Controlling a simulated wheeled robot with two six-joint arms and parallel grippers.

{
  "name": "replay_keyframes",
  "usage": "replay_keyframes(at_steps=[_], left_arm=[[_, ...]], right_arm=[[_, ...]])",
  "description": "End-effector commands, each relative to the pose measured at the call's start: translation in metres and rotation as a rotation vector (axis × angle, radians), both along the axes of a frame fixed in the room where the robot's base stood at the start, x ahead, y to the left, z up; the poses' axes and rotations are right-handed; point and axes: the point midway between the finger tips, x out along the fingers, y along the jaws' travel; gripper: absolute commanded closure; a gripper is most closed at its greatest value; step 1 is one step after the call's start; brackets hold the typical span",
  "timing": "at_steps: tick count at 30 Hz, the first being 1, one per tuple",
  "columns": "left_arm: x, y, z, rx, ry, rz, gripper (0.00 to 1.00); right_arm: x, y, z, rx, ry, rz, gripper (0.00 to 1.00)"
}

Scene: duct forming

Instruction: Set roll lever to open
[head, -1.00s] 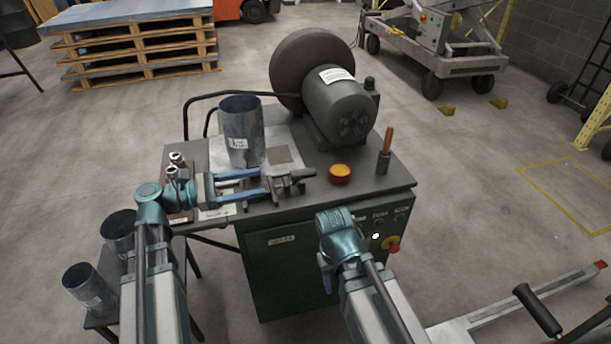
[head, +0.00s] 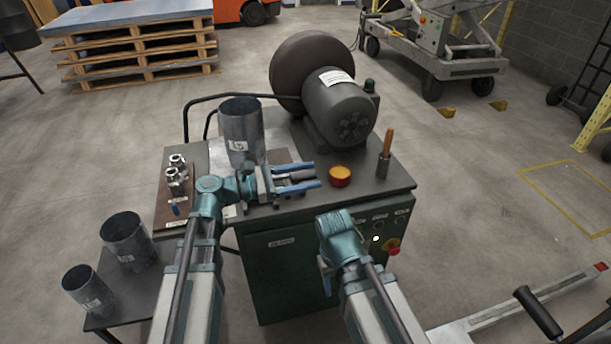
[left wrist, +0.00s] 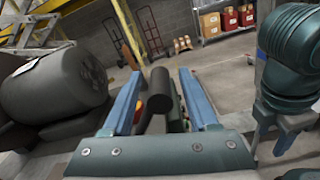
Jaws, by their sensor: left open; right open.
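The roll lever, a dark grey bar with a round grip (left wrist: 161,92), lies between the two blue fingers of my left gripper (left wrist: 160,95) in the left wrist view. The fingers are spread, with a gap on each side of the grip. In the head view my left gripper (head: 302,178) is over the bench top with its fingers pointing right, and part of the dark lever (head: 300,174) shows between them. My right gripper (head: 326,283) is low before the green cabinet front, mostly hidden behind its own wrist; it holds nothing that I can see.
The bench (head: 270,217) carries a grey motor (head: 338,108), a metal duct (head: 240,130), an orange beacon (head: 340,176) and a wooden-handled tool (head: 387,143). Small metal fittings (head: 176,175) stand at left. Two ducts stand on a side table (head: 112,275). A red button (head: 392,245) is on the cabinet.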

Motion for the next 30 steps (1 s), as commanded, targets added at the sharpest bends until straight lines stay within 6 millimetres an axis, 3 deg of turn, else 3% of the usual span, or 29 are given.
replay_keyframes(at_steps=[5,6,15,30], left_arm=[[0.0,0.0,0.0,0.0,0.0,0.0,0.41],[0.0,0.0001,0.0,0.0,0.0,0.0,0.44],[-0.0002,0.0002,0.0,0.0,0.0,-0.001,0.98],[-0.0004,0.0002,-0.0002,0.0,0.001,-0.001,1.0]], right_arm=[[0.0,0.0,0.0,0.0,0.0,0.0,0.5],[0.0,0.0,0.0,0.0,0.0,0.0,0.5],[0.0,0.0,0.0,0.0,0.0,0.0,0.5],[0.0,0.0,0.0,0.0,0.0,0.0,0.5]])
